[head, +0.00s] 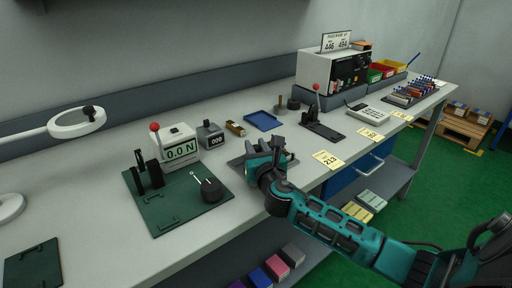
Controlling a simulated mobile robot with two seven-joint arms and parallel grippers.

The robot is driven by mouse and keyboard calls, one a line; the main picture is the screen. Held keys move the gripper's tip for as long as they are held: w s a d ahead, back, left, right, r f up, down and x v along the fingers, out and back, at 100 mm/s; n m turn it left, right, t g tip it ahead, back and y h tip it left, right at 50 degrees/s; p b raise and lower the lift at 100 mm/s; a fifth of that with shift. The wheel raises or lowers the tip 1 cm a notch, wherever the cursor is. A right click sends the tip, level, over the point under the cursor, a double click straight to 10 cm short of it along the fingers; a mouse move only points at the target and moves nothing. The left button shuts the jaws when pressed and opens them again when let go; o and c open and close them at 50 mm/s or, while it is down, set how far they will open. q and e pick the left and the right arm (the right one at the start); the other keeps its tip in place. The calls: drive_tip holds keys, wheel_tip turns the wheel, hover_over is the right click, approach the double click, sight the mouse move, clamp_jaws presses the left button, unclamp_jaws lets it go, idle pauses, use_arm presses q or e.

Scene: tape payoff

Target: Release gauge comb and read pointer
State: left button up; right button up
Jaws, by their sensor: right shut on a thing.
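My right gripper (275,148) is over a grey plate (240,161) at the middle of the bench. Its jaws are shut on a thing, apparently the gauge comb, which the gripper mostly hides. To its left, a dark green mat (160,217) bears a black round piece (212,190) with a thin pale rod, perhaps the pointer, and a black upright fixture (148,174). Any fine pointer scale is too small to read. My left gripper is not in view.
A grey counter (210,136), a blue tray (263,121) and a red-knobbed lever fixture (318,115) stand behind. A yellow card (328,159) lies right of my gripper. A white ring on an arm (76,127) hangs at left.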

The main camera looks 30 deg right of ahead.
drive_tip(key=shift+r, duration=0.15)
clamp_jaws()
drive_tip(key=shift+d+r+p, duration=0.25)
drive_tip(key=shift+d+p, duration=0.15)
drive_tip(key=shift+d, duration=0.05)
drive_tip(key=shift+w+d+f, duration=0.1)
drive_tip(key=shift+d, duration=0.15)
drive_tip(key=o, duration=0.7)
unclamp_jaws()
drive_tip(key=shift+a, duration=0.1)
drive_tip(key=shift+f, duration=0.1)
drive_tip(key=shift+s+a, duration=0.1)
drive_tip(key=shift+s, duration=0.15)
drive_tip(key=v, duration=1.2)
drive_tip(key=shift+s, duration=0.25)
